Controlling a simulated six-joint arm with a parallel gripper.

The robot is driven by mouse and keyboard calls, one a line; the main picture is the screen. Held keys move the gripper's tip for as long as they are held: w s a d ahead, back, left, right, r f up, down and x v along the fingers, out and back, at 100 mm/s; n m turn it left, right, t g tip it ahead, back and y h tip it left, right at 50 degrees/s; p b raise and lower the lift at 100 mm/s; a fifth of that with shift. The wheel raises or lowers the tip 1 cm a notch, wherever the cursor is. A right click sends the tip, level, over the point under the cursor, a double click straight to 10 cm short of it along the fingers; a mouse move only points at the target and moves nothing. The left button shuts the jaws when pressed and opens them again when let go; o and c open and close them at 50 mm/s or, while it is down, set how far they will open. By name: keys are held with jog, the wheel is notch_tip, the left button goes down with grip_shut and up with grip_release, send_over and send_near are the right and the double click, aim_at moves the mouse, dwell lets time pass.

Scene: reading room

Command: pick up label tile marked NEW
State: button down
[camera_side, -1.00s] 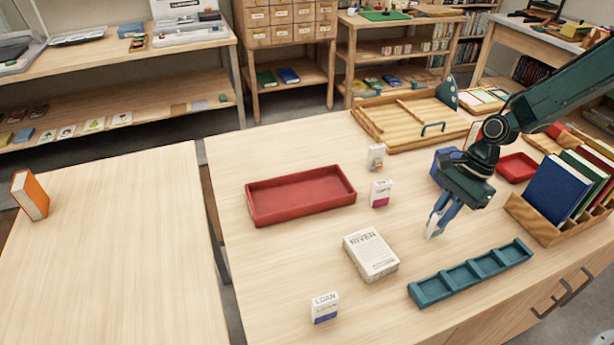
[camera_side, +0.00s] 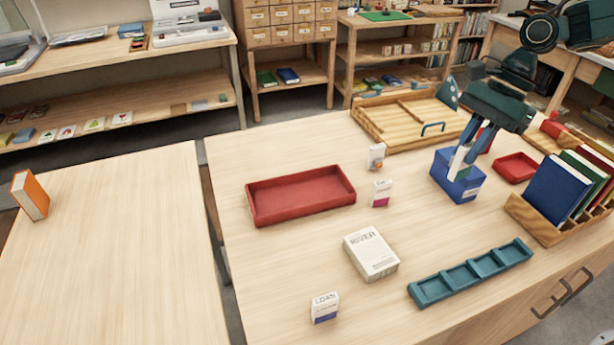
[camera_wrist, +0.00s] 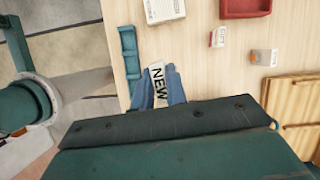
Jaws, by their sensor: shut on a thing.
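The label tile marked NEW (camera_wrist: 157,85) is a white tile with dark lettering, held between the blue fingers of my gripper in the wrist view. My gripper (camera_side: 465,165) is shut on it. In the side view the tile (camera_side: 457,163) shows as a pale upright piece at the fingertips, in front of a blue box (camera_side: 462,188). The side view does not show its lettering. The tile appears raised off the table.
A teal divided tray (camera_side: 470,273) lies at the front right. A white RIVER box (camera_side: 371,254), a LOAN tile (camera_side: 325,308), two other small tiles (camera_side: 381,193) and a red tray (camera_side: 300,195) are to the left. A wooden book rack (camera_side: 535,220) stands right.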

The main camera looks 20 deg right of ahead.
jog(key=shift+r, duration=0.5)
jog(key=shift+a, duration=0.1)
